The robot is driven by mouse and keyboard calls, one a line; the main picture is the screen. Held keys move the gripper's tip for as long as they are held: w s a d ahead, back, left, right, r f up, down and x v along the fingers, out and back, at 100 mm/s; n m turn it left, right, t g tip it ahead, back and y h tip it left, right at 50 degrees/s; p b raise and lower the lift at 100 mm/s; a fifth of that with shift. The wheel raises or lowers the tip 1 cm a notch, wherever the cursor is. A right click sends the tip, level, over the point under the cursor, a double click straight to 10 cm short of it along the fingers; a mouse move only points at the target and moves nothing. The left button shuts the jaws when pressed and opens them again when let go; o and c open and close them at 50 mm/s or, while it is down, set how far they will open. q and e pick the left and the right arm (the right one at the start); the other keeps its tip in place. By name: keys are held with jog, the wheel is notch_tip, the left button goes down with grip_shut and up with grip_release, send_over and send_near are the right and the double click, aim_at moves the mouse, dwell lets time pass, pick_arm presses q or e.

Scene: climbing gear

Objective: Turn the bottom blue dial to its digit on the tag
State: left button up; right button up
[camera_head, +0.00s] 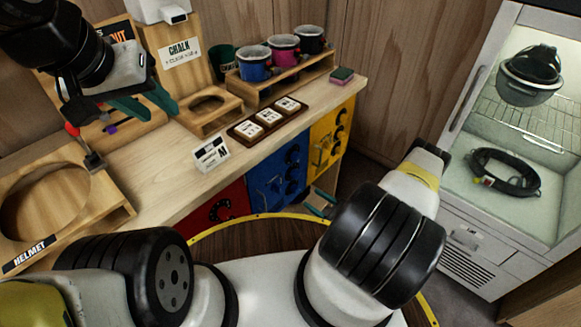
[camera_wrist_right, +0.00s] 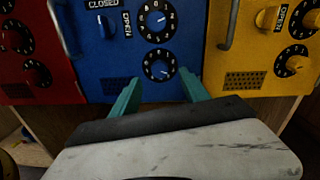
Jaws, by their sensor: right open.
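The bottom blue dial (camera_wrist_right: 159,66) is a black round dial with white digits, low on the blue locker door (camera_wrist_right: 108,62). Another black dial (camera_wrist_right: 157,20) sits above it. My right gripper (camera_wrist_right: 158,95) is open, with its teal fingers apart below and to either side of the bottom dial, no contact visible. In the head view it is partly hidden by my arm beside the blue door (camera_head: 265,185). A small white tag (camera_head: 211,153) stands on the bench; its digits are too small to read. My left gripper (camera_head: 148,106) is open above the bench at the left.
A red locker (camera_wrist_right: 28,62) and a yellow locker (camera_wrist_right: 262,58) flank the blue one, with protruding handles. The bench holds a block with white tiles (camera_head: 268,116), a rack of coloured pots (camera_head: 285,70) and a helmet stand (camera_head: 60,205). A lit cabinet (camera_head: 515,130) stands right.

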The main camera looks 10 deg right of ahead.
aim_at(298, 191)
jog(key=shift+h, duration=0.3)
jog(key=x, duration=0.7)
jog(key=shift+w+a+f, duration=0.15)
jog(key=shift+a+f, duration=0.1)
jog(key=shift+f, duration=0.1)
jog(key=shift+c, duration=0.2)
grip_shut()
jog(key=shift+m, duration=0.6)
